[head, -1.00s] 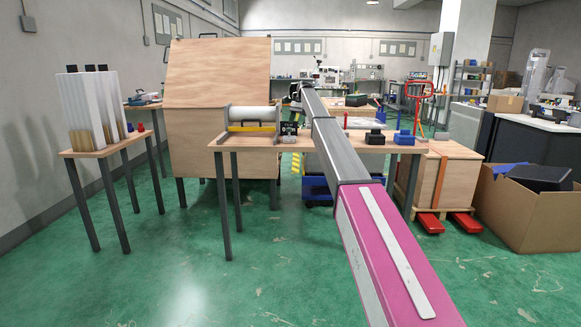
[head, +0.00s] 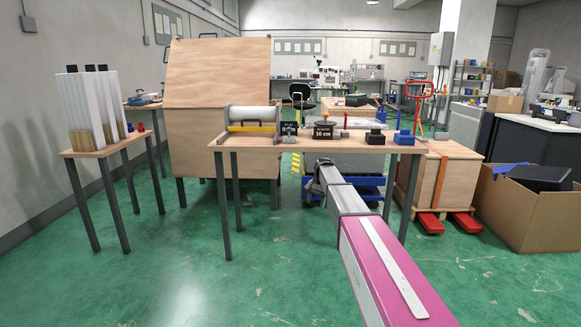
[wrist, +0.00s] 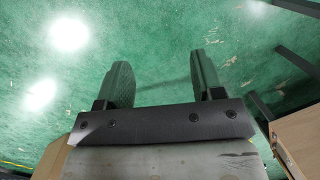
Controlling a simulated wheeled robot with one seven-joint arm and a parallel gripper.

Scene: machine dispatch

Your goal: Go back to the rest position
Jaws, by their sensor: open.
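My gripper (wrist: 162,80) shows in the wrist view with its two fingers wide apart and nothing between them. Green floor lies beyond the fingertips. In the head view my arm reaches forward and low, and its far end is in front of the wooden work table (head: 260,141), below the level of its top. The gripper fingers cannot be made out in the head view.
A side table (head: 110,147) is at left. A cardboard box (head: 525,208) and wooden crate (head: 445,178) are at right. The front floor is clear.

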